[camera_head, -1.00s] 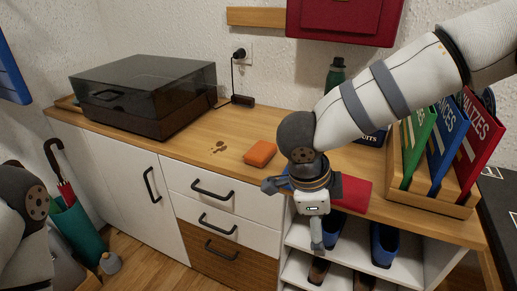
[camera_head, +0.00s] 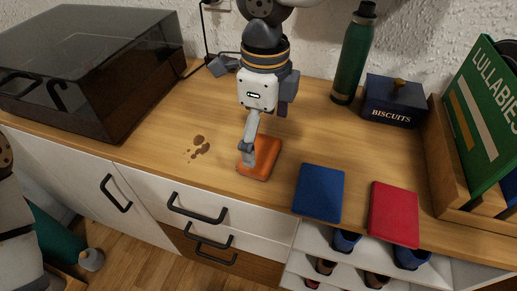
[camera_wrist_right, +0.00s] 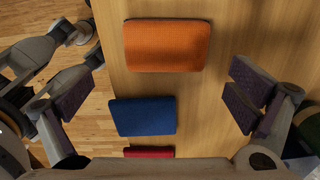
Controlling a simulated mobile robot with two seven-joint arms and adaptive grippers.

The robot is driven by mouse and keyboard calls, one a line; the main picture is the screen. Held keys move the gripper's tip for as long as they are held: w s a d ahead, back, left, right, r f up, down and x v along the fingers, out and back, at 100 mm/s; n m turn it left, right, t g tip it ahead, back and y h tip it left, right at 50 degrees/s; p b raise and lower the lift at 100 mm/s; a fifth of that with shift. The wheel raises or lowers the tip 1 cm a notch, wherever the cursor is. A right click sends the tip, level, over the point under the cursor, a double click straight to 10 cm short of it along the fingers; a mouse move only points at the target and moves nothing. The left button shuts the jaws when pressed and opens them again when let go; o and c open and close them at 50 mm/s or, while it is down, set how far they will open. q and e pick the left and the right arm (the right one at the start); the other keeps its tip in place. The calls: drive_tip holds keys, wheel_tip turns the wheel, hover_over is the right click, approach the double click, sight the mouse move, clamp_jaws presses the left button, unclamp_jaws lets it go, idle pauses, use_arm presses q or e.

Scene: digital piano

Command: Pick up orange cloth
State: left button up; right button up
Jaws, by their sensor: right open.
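The orange cloth (camera_head: 264,166) is a folded rectangular pad lying flat on the wooden counter. My right gripper (camera_head: 265,135) is above it in the head view, pointing down, with one finger overlapping the cloth in the picture. In the right wrist view the fingers (camera_wrist_right: 160,95) are wide apart with nothing between them in their grip. The orange cloth shows there at the top (camera_wrist_right: 167,45), beyond the line of the fingertips. In the head view my left gripper is out of sight. Grey parts at the left of the wrist view may be it, but are unclear.
A blue cloth (camera_head: 319,193) and a red cloth (camera_head: 394,214) lie to the right near the front edge. A brown stain (camera_head: 199,147) is left of the orange cloth. A turntable (camera_head: 90,70), green bottle (camera_head: 354,55), biscuit tin (camera_head: 392,102) and book rack (camera_head: 440,160) stand around.

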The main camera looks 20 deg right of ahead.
sight(260, 151)
drive_tip(key=f, duration=0.4)
drive_tip(key=shift+w+a+f, duration=0.15)
drive_tip(key=shift+w+f, duration=0.2)
drive_tip(key=shift+w, duration=0.05)
drive_tip(key=shift+w+f, duration=0.1)
drive_tip(key=shift+f, duration=0.35)
drive_tip(key=shift+c, duration=0.6)
drive_tip(key=c, duration=0.9)
drive_tip(key=shift+o, duration=0.2)
drive_tip(key=shift+r, duration=0.1)
